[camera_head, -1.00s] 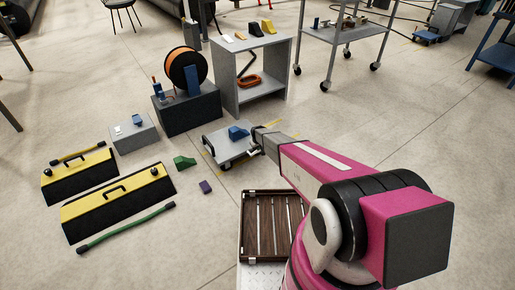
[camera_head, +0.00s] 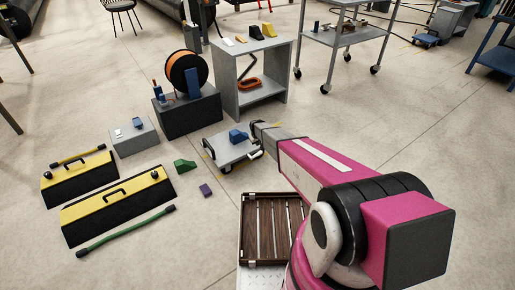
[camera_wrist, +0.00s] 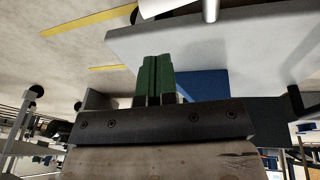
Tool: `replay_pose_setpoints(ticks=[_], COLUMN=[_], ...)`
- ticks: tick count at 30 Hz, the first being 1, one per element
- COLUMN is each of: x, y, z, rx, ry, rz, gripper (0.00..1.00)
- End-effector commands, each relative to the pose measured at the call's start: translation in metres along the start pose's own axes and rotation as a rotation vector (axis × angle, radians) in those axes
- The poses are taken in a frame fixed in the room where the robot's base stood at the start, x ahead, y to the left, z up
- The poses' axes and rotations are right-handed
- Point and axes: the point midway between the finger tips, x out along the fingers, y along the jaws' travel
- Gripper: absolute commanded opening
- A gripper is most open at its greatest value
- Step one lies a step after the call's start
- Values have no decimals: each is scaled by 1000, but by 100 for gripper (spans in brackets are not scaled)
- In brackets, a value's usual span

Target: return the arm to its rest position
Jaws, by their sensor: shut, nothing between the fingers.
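My pink arm reaches out from the lower right in the head view. Its dark end, my gripper, is over the right side of a low grey trolley (camera_head: 224,152); the fingertips are hard to make out there. In the wrist view, the two green fingers of my gripper (camera_wrist: 153,75) are shut together with nothing between them. A blue block (camera_head: 237,136) sits on the trolley. It also shows in the wrist view (camera_wrist: 207,84), just right of and behind the fingers.
A slatted wooden crate (camera_head: 273,225) lies near my base. Yellow-and-black toolboxes (camera_head: 118,205), a green wedge (camera_head: 184,165) and a purple block (camera_head: 205,190) lie to the left. A grey shelf (camera_head: 280,75) and a cable reel (camera_head: 184,70) stand behind. Floor right of the arm is clear.

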Motion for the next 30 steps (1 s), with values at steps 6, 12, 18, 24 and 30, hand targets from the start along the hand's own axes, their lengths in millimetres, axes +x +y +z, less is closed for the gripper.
replay_pose_setpoints(ticks=[6, 12, 18, 24, 30], x=[-47, -74, -83, -100, -181], y=[11, 18, 20, 23, 35], z=[2, 0, 0, 14, 88], rx=[2, 1, 1, 18, 120], ry=[1, 1, 0, -8, -58], rz=[0, 0, 0, -2, -17], gripper=[0, 0, 0, 0, 0])
